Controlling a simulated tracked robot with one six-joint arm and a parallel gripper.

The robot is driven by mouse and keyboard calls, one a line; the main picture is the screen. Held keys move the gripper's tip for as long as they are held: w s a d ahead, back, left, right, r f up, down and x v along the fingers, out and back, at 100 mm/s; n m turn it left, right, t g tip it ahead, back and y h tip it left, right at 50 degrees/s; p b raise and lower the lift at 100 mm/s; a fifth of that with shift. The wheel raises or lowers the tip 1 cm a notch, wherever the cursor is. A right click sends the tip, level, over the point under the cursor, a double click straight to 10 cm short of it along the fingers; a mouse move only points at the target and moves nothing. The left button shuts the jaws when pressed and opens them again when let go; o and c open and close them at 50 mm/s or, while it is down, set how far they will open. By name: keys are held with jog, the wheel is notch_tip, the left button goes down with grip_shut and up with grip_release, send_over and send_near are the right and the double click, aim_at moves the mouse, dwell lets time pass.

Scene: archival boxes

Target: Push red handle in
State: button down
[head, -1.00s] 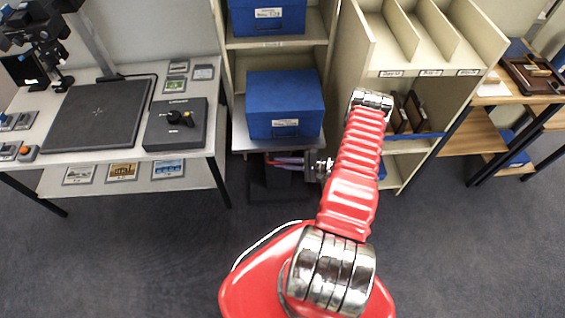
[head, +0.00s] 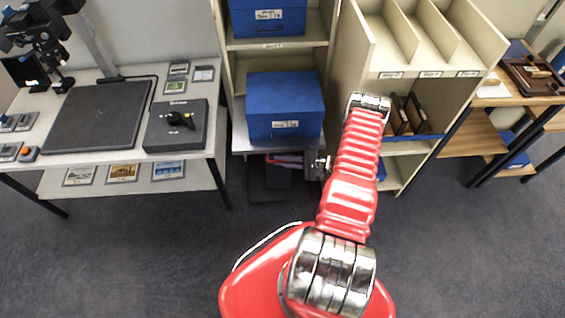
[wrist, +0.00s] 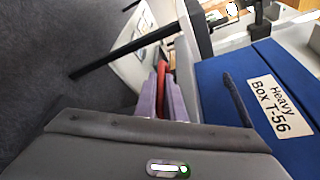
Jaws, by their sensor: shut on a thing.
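The red handle (head: 271,160) shows only as a small red piece under the shelf that bears the lower blue box, in the head view. My gripper (head: 285,159) has pale purple fingers and is at the handle. In the wrist view, my gripper (wrist: 163,100) has its two fingers closed around the red handle (wrist: 162,78), which shows as a narrow red strip between them. The part the handle is fixed to is mostly hidden by the shelf and my gripper.
The blue box (head: 285,105) sits just above my gripper; the wrist view shows a blue box labelled Heavy Box T-56 (wrist: 265,95) close at the right. A grey-white table (head: 130,165) stands left and a cream divided shelf (head: 360,60) right. Open floor lies in front.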

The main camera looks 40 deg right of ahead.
jog(key=shift+w+d, duration=0.1)
jog(key=c, duration=1.8)
grip_release()
jog(key=shift+c, duration=0.2)
